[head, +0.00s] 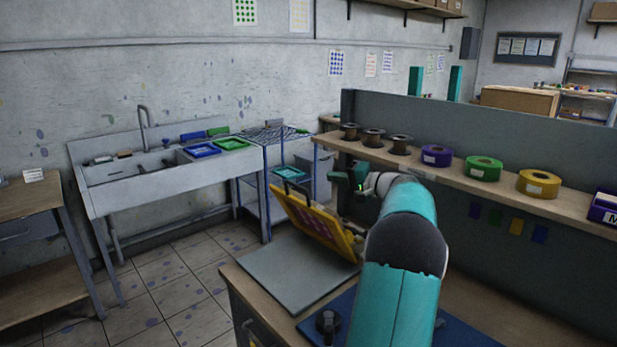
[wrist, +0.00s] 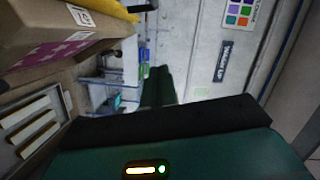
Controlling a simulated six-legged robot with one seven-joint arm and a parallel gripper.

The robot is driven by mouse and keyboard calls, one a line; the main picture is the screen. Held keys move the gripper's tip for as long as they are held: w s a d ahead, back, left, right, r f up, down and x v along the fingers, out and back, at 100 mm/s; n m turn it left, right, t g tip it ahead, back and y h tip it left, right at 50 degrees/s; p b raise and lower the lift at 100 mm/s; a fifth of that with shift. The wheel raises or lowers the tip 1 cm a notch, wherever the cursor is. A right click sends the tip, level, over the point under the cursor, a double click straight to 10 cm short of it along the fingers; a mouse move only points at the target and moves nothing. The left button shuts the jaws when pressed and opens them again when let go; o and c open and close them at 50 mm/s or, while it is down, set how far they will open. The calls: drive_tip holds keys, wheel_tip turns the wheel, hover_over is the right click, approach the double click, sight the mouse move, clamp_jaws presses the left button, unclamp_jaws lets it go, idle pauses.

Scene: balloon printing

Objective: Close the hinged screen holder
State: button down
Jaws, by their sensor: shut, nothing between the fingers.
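The hinged screen holder (head: 318,222) is a yellow frame with a magenta patterned screen, raised and tilted open above a flat grey board (head: 278,272). My gripper (head: 338,177) is dark green and shut with nothing in it. In the head view it appears just above and beside the upper right part of the holder; I cannot tell whether they touch. In the wrist view the closed fingers (wrist: 158,75) are at the centre. The holder's yellow edge and magenta underside (wrist: 60,50) show at the upper left there, apart from the fingertips. My arm hides part of the holder's right end.
A shelf with dark spools (head: 372,137) and coloured tape rolls (head: 483,167) runs behind my arm on a grey partition. A sink bench (head: 120,185) stands at the left. A blue mat (head: 345,310) and dark knob (head: 327,322) lie near the front. Floor at the left is clear.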

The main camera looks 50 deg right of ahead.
sight(295, 184)
drive_tip(key=w+a, duration=0.1)
drive_tip(key=w, duration=0.2)
drive_tip(key=w+a, duration=0.1)
drive_tip(key=w, duration=0.2)
drive_tip(key=w+a, duration=0.1)
drive_tip(key=w, duration=0.2)
drive_tip(key=shift+w+a+f, duration=0.35)
drive_tip(key=shift+w+f, duration=0.05)
drive_tip(key=shift+w+a+f, duration=0.15)
drive_tip(key=shift+a+f, duration=0.1)
drive_tip(key=shift+a, duration=0.25)
drive_tip(key=shift+a, duration=0.1)
drive_tip(key=shift+w+a+f+n, duration=0.1)
drive_tip(key=shift+a+f+n, duration=0.15)
drive_tip(key=shift+a, duration=0.25)
drive_tip(key=shift+w+a+f+n, duration=0.1)
drive_tip(key=shift+a+f+n, duration=0.15)
drive_tip(key=shift+a, duration=0.2)
drive_tip(key=shift+w+a+f+n+g+h, duration=0.5)
drive_tip(key=shift+a+f+n, duration=0.65)
drive_tip(key=shift+a+f, duration=1.8)
drive_tip(key=shift+w+a+f+n+g+h, duration=0.2)
drive_tip(key=shift+w+a+f+n, duration=0.75)
drive_tip(key=shift+a+f, duration=2)
drive_tip(key=shift+w+a+f+n+g+h, duration=0.35)
drive_tip(key=shift+a+f+n, duration=1.25)
drive_tip(key=shift+f, duration=2.45)
